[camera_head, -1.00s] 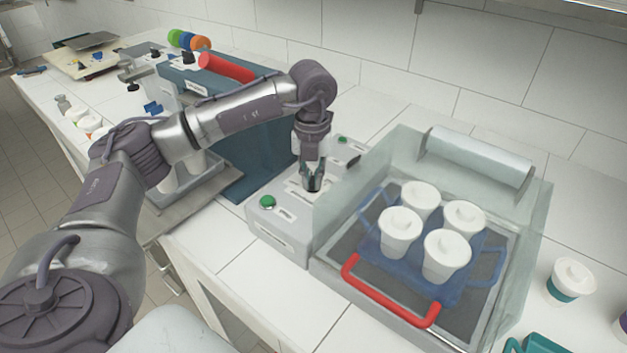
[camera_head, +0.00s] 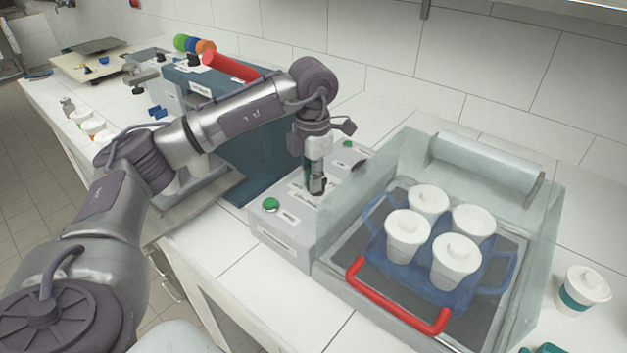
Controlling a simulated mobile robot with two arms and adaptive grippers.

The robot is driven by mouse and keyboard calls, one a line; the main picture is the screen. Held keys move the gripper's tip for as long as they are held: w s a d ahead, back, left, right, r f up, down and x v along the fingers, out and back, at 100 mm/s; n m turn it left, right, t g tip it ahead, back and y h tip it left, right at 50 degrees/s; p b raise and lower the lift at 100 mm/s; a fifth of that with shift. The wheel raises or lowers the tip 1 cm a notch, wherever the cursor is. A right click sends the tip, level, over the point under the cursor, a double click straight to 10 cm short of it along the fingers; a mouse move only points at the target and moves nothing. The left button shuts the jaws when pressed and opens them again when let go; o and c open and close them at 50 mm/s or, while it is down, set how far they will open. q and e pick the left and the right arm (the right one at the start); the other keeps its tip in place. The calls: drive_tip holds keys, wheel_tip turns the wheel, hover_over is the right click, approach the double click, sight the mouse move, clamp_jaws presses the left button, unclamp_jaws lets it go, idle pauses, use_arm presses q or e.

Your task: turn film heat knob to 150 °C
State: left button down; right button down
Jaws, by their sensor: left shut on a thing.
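My left gripper (camera_head: 316,189) points down over the top of the grey control box (camera_head: 284,236). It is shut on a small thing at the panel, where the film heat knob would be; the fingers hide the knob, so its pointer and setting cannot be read. A green button (camera_head: 270,204) sits at the near left of the panel. A smaller green light or button (camera_head: 347,144) and a dark knob (camera_head: 358,165) show behind the gripper. My right gripper is not in view.
Right of the control box stands a clear-walled machine with a red handle (camera_head: 398,296). Inside, several lidded white cups (camera_head: 456,262) stand in a blue carrier (camera_head: 409,272). A film roll (camera_head: 487,167) lies behind. A blue-grey machine with a red lever (camera_head: 231,66) stands left.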

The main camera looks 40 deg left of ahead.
use_arm(q)
drive_tip(key=shift+m, duration=0.9)
drive_tip(key=shift+a, duration=0.1)
drive_tip(key=c, duration=1.2)
unclamp_jaws()
wheel_tip(320, 180, up, 12)
